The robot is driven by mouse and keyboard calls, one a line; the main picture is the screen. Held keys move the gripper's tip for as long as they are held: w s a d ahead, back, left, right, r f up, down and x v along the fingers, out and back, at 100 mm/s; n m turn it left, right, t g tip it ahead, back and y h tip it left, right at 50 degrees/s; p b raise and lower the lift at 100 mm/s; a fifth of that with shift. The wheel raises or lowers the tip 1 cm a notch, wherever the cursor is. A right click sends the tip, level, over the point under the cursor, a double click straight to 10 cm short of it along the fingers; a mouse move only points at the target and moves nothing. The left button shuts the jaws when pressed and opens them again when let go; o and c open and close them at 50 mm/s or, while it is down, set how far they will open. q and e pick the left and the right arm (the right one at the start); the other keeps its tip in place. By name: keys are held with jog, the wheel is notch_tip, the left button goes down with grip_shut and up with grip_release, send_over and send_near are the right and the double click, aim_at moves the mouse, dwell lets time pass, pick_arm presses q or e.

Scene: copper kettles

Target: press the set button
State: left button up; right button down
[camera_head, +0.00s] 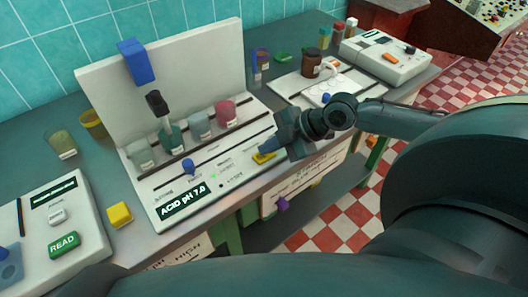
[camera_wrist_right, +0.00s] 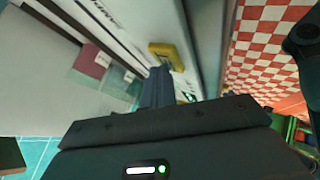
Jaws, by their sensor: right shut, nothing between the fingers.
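A white station with an upright back panel stands on the grey bench, and its front display (camera_head: 184,201) reads "ACID pH 7.0". A yellow button (camera_head: 264,157) sits at the right of its sloped front; I cannot read a label naming it the set button. My right gripper (camera_head: 273,148) is shut and empty, with its fingertips right at the yellow button. In the right wrist view the closed fingers (camera_wrist_right: 160,74) point at the yellow button (camera_wrist_right: 172,52) and partly cover its near side. I cannot tell whether they touch it. My left gripper is not in view.
Several beakers, including a red one (camera_head: 226,113), stand on the station behind a blue knob (camera_head: 188,166). A yellow cube (camera_head: 119,214) and a device with a green READ button (camera_head: 64,244) are at left. A brown jar (camera_head: 311,63) stands behind my right arm.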

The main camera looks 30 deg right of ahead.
aim_at(269, 155)
jog(key=shift+r+p, duration=0.9)
notch_tip(269, 155, up, 5)
jog(key=p, duration=0.5)
jog(key=shift+r, duration=0.1)
dwell(0.5)
